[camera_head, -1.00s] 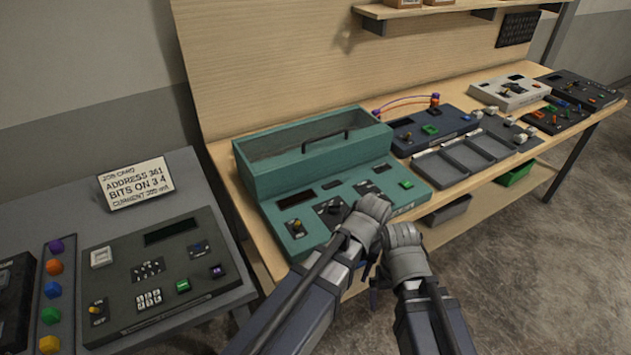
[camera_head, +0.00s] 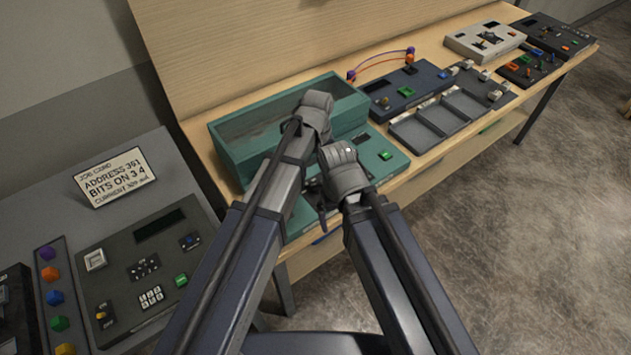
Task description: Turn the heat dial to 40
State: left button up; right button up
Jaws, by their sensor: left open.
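The teal console (camera_head: 396,167) has a raised open-topped box at its back. A green button (camera_head: 385,155) shows on the right of its front panel. My arms cover most of that panel, and I cannot make out a heat dial or its setting. My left gripper (camera_head: 317,106) is over the box, open, with its fingertips mostly hidden behind its body. My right gripper (camera_head: 342,168) is over the front panel, lower and to the right of the left one. Its jaws are not clear. I cannot tell whether either touches the console.
A dark grey console (camera_head: 160,262) with a keypad and a job card (camera_head: 114,176) are on the left desk. On the bench to the right are a navy console (camera_head: 415,87), a grey tray (camera_head: 418,135) and a white console (camera_head: 484,40). The floor at right is clear.

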aim_at(317, 184)
pick_arm(q)
notch_tip(317, 184, down, 7)
jog(key=b, duration=0.6)
jog(key=shift+b, duration=0.3)
grip_shut()
